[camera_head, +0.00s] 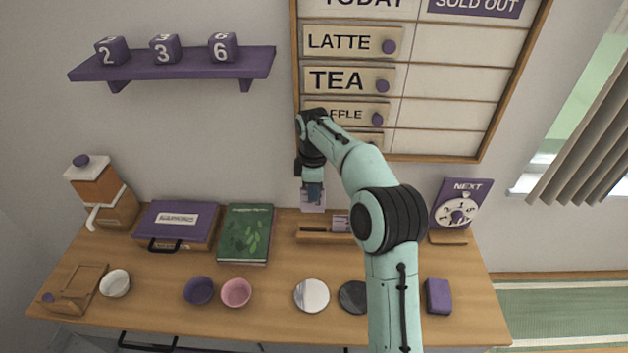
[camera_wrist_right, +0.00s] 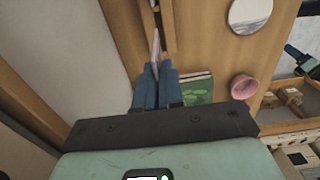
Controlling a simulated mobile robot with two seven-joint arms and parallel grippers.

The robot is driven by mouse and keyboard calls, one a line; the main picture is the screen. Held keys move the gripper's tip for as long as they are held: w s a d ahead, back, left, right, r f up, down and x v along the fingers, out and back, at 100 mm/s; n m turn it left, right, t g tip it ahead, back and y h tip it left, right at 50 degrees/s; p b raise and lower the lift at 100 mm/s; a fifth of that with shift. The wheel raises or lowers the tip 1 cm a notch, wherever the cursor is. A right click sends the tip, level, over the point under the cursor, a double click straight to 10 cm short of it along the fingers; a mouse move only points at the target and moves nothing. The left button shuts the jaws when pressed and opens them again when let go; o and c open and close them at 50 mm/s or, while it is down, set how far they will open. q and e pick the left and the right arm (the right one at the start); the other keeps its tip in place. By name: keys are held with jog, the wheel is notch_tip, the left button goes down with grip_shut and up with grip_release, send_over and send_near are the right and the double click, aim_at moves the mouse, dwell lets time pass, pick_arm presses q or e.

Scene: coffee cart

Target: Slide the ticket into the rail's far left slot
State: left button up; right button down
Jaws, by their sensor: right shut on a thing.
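My right gripper (camera_head: 313,190) is shut on the ticket (camera_head: 313,207), a pale card that hangs upright below the fingers. In the right wrist view the gripper (camera_wrist_right: 158,72) pinches the ticket (camera_wrist_right: 155,46), seen nearly edge-on. The wooden rail (camera_head: 312,238) lies on the counter near the wall. The ticket is at the rail's left part; I cannot tell whether it is in a slot. Another card (camera_head: 341,223) stands further right, partly hidden by my arm. A teal and dark part at the wrist view's right edge looks like my left gripper (camera_wrist_right: 308,64); its jaws are unclear.
A green book (camera_head: 246,233) and a purple case (camera_head: 176,222) lie left of the rail. The purple NEXT dial stand (camera_head: 458,208) is to its right. A pale disc (camera_head: 312,295), a dark disc (camera_head: 353,297) and a pink bowl (camera_head: 236,292) are in front. The menu board (camera_head: 440,143) hangs above.

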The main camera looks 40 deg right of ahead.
aim_at(314, 210)
jog(key=shift+f, duration=0.6)
notch_tip(314, 210, down, 4)
jog(key=shift+s+r, duration=0.1)
jog(key=shift+f+b, duration=0.6)
jog(key=shift+f, duration=0.1)
pick_arm(q)
jog(key=shift+s+f, duration=0.8)
jog(key=shift+s, duration=0.3)
jog(key=shift+w, duration=0.1)
jog(key=shift+r, duration=0.1)
pick_arm(e)
jog(key=shift+f, duration=0.1)
pick_arm(q)
jog(key=shift+w, duration=0.1)
pick_arm(e)
jog(key=shift+f, duration=0.35)
jog(key=shift+f, duration=0.2)
pick_arm(q)
jog(key=shift+s, duration=0.2)
pick_arm(e)
jog(key=shift+f, duration=0.4)
